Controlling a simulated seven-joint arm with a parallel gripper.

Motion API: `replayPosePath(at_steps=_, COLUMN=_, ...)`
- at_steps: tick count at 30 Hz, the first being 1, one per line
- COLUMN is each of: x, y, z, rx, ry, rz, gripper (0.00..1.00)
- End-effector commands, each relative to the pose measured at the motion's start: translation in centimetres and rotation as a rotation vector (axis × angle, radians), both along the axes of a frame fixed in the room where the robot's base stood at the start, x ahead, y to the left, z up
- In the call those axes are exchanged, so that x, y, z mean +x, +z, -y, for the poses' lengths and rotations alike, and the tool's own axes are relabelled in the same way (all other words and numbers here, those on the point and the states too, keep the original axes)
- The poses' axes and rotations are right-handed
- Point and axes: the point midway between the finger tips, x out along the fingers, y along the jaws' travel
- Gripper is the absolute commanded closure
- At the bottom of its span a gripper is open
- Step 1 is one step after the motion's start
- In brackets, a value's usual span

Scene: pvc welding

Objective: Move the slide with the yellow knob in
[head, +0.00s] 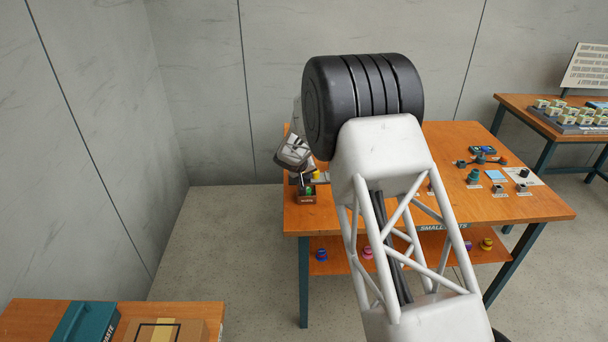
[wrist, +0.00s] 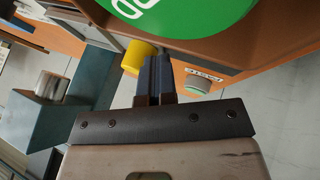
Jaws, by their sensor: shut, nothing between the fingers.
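The yellow knob (wrist: 137,57) shows in the wrist view as a short yellow cylinder just left of my fingertips. My gripper (wrist: 154,72) is shut and empty, with its dark fingers close together beside the knob. I cannot tell whether the fingers touch it. The slide that carries the knob is mostly hidden.
A teal block with a metal cylinder (wrist: 52,86) is at the left. Small parts, including a teal fitting (head: 474,176), lie on the bench's right side.

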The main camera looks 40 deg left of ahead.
Motion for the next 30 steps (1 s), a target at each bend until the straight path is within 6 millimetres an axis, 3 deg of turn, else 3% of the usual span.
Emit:
replayPosePath(at_steps=6, x=1.7, y=0.1, z=1.7, rx=0.002, ry=-0.001, rz=0.000, gripper=1.00)
replayPosePath(at_steps=18, x=1.9, y=0.0, z=1.9, rx=0.000, ry=-0.004, rz=0.000, gripper=1.00)
replayPosePath(at_steps=23, x=1.5, y=0.0, z=1.7, rx=-0.001, ry=-0.003, rz=0.000, gripper=1.00)
replayPosePath(at_steps=30, x=-0.8, y=0.0, z=0.2, rx=0.000, ry=0.001, rz=0.001, gripper=1.00)
